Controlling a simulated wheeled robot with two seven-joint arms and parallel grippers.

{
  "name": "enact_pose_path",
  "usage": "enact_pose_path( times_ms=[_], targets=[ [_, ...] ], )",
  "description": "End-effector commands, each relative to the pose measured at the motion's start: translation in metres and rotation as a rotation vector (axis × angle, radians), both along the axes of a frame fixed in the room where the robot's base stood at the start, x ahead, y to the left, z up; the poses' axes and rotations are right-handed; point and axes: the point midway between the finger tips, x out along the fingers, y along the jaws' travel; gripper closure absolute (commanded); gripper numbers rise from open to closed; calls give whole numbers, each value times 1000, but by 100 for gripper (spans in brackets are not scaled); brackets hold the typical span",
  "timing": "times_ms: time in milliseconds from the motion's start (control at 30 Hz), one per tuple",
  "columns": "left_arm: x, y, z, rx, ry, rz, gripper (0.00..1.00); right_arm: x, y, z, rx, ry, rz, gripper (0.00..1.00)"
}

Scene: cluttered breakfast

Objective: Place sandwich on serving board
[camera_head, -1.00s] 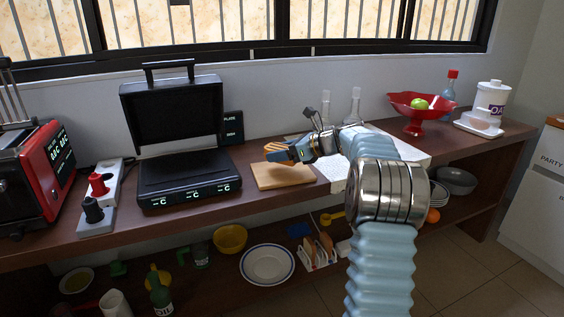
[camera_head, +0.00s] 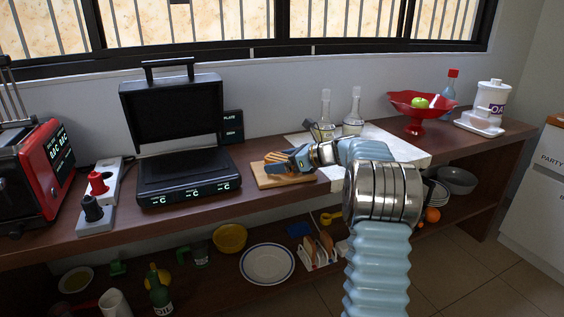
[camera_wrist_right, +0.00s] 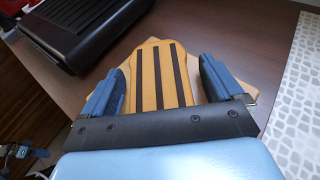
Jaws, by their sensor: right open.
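The sandwich (camera_head: 274,157) is golden brown with dark grill stripes. It lies on the wooden serving board (camera_head: 277,183), towards the board's back left. In the right wrist view the striped sandwich (camera_wrist_right: 148,75) lies between the two blue fingers, with a gap on each side. My right gripper (camera_head: 284,163) is open, low over the board from the right, and partly hides the sandwich and board. The right gripper also shows in the wrist view (camera_wrist_right: 160,85).
An open black grill (camera_head: 188,176) stands left of the board. A light patterned mat (camera_head: 400,147) with glass bottles (camera_head: 355,112) lies to the right. A red bowl (camera_head: 415,102) with a green apple is further right. The lower shelf holds a plate (camera_head: 268,263) and several other things.

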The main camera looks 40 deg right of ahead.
Motion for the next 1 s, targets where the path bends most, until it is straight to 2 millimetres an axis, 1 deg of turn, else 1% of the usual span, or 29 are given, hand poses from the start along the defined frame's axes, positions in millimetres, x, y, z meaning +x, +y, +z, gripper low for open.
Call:
enact_pose_path(
  times_ms=[100,167,267,500,600,700,833,1000],
  targets=[
    [0,0,4,0,0,0,57,0,0,4,0,0,0,7],
    [0,0,2,0,0,0,57,-5,-3,5,0,-1,-2,7],
    [0,0,-1,0,0,0,57,-20,-9,12,0,-3,-3,7],
    [0,0,-5,0,-1,1,57,-68,-30,33,-1,-2,-4,7],
    [0,0,-7,1,0,1,57,-84,-36,40,-1,0,-3,7],
    [0,0,-7,1,0,1,57,-95,-41,45,-1,-2,-1,7],
    [0,0,-7,1,0,1,57,-101,-43,48,0,0,0,7],
    [0,0,-7,1,0,1,57,-102,-44,49,0,0,0,7]
  ],
)
